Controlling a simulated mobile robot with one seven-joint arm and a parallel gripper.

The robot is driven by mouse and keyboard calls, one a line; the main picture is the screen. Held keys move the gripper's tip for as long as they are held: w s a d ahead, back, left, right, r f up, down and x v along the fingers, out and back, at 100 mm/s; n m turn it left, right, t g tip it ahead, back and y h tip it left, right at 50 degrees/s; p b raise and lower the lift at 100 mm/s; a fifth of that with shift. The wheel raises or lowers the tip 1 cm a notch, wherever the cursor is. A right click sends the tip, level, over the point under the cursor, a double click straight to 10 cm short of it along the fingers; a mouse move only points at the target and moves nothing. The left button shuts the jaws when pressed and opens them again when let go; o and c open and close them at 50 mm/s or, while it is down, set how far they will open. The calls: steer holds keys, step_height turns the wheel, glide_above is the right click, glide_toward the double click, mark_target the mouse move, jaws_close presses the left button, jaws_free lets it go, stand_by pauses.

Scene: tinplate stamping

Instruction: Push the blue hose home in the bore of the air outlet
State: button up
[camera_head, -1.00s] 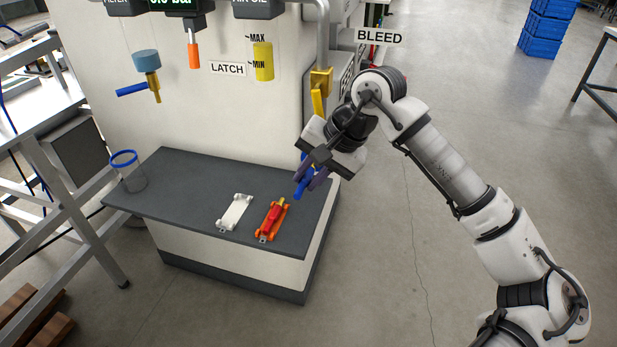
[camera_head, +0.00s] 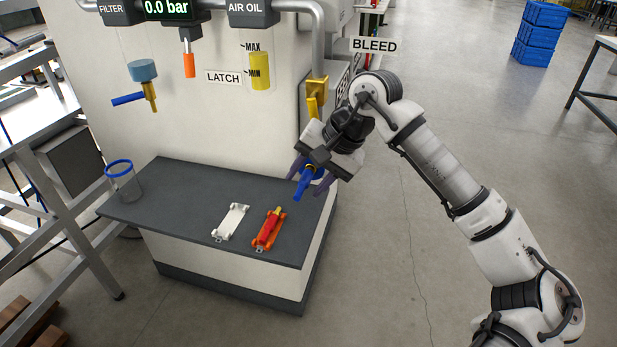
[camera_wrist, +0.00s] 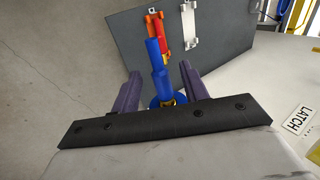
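The blue hose (camera_head: 303,186) slants down below my gripper in the head view. In the wrist view, the hose (camera_wrist: 160,75) stands between my fingers with a gap on both sides. My gripper (camera_head: 308,178) is open around it; its purple fingers are spread in the wrist view too (camera_wrist: 160,82). A bit of brass (camera_wrist: 180,98) and a blue ring show at the hose's near end, mostly behind my gripper's dark bar. The bore of the air outlet is hidden, so I cannot tell how deep the hose sits. The yellow brass fitting (camera_head: 316,92) on the pipe is above my gripper.
A dark shelf (camera_head: 170,200) carries a white cradle (camera_head: 231,221), an orange cradle (camera_head: 264,243) holding a red tool (camera_head: 268,228), and a blue-rimmed clear cup (camera_head: 121,180). The gauge (camera_head: 167,9) reads 0.0 bar. A blue-levered valve (camera_head: 143,85) hangs left.

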steer(key=b+v, duration=0.1)
steer(key=v, duration=1.2)
steer(key=shift+r, duration=0.4)
steer(key=shift+s+d, duration=0.1)
